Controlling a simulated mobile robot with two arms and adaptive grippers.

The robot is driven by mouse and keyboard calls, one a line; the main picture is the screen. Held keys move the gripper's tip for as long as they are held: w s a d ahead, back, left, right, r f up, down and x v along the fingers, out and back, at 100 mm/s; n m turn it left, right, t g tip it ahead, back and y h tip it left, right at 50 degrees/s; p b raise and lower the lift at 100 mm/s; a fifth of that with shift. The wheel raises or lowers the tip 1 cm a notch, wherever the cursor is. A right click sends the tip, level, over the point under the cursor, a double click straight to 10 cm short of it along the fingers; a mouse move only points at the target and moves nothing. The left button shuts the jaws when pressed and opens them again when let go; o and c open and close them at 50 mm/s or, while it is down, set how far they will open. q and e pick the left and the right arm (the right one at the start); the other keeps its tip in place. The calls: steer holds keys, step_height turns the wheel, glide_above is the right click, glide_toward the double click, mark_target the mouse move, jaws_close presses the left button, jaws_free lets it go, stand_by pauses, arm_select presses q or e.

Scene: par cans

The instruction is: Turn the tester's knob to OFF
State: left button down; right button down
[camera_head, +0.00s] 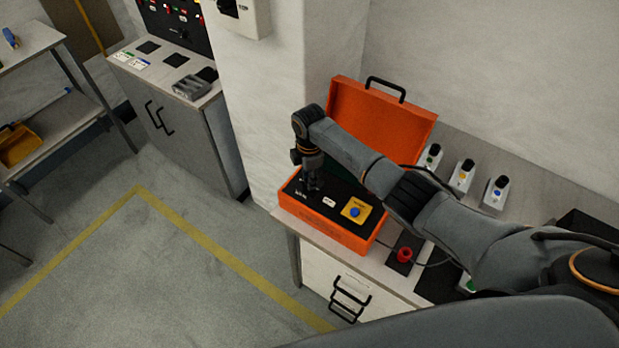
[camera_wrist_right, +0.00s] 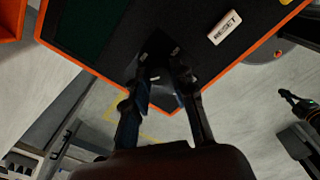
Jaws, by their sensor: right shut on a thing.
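The tester is an open orange case (camera_head: 327,228) on a bench, with a black panel, a white label (camera_head: 329,202) and a yellow plate with a blue button (camera_head: 355,212). My right gripper (camera_head: 309,187) points down onto the panel's left part. In the right wrist view, my right gripper (camera_wrist_right: 161,78) is shut on a black knob (camera_wrist_right: 155,48) near the panel's corner. A pale mark shows on the knob between the fingertips. A RESET label (camera_wrist_right: 225,27) sits on the panel beside it. Which setting the knob points to cannot be read. My left gripper is not in view.
The case's raised lid (camera_head: 385,115) stands behind my right arm. A red button (camera_head: 404,254) sits on the bench right of the case, and several small switch boxes (camera_head: 464,175) stand behind. A grey cabinet (camera_head: 170,130) is at the left, with clear floor before it.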

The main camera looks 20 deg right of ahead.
steer(key=n+b, duration=0.1)
steer(key=n, duration=0.5)
steer(key=shift+n, duration=0.3)
stand_by(0.5)
steer(key=c, duration=1.1)
jaws_free()
steer(key=shift+r, duration=0.25)
step_height(320, 180, up, 12)
steer(key=shift+f, duration=0.2)
